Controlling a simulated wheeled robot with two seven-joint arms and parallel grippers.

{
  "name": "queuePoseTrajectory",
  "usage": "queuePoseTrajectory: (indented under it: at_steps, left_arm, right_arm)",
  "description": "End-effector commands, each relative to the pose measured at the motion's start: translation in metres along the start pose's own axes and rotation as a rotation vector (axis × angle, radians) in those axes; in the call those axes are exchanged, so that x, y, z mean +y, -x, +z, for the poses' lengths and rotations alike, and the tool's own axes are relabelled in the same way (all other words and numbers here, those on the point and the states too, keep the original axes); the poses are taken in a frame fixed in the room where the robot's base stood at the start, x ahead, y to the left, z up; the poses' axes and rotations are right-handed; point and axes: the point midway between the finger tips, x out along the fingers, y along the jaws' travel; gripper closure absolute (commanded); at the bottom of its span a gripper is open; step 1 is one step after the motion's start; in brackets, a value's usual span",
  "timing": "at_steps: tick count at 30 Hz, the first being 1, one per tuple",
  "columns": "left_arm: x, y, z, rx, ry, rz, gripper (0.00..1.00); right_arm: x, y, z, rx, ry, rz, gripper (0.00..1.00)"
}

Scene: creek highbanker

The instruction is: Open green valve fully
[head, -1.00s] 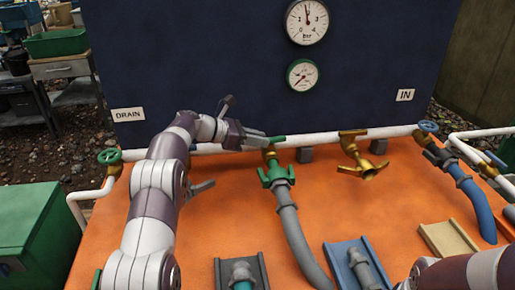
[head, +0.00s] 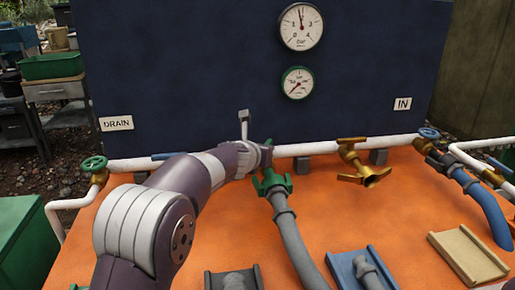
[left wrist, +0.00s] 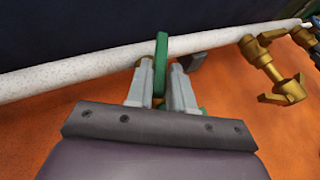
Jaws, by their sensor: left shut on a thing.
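The green valve's lever handle (left wrist: 161,68) shows in the left wrist view, crossing in front of the white pipe (left wrist: 95,65) between the two grey fingers of my left gripper (left wrist: 160,88). The gripper is shut on it. In the head view my left wrist hides most of this handle, so I cannot tell its exact angle there. Below the valve, a green coupling (head: 272,184) joins a grey hose (head: 292,238). My right gripper is out of view.
A brass valve (head: 358,168) hangs from the pipe to the right. A blue-handled valve (head: 430,135) with a blue hose (head: 487,212) is further right. A green round handwheel (head: 94,164) is at the left. Two gauges (head: 301,27) are on the dark panel (head: 200,60). Holders stand on the orange deck (head: 335,215).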

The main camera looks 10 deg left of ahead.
Motion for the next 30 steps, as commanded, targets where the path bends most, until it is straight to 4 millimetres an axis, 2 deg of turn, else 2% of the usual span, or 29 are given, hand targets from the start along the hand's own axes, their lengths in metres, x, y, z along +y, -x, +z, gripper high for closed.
queuePoseTrajectory:
  at_steps: [1, 15, 30]
  left_arm:
    - [-0.004, 0.002, 0.004, 0.000, 0.013, 0.034, 1.00]
    - [-0.016, -0.001, 0.007, -0.003, 0.150, 0.364, 1.00]
    - [-0.019, -0.004, 0.006, -0.006, 0.198, 0.479, 1.00]
  right_arm:
    - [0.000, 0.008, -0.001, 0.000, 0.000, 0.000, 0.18]
    - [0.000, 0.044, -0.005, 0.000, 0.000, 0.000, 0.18]
    - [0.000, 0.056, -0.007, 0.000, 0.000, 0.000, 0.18]
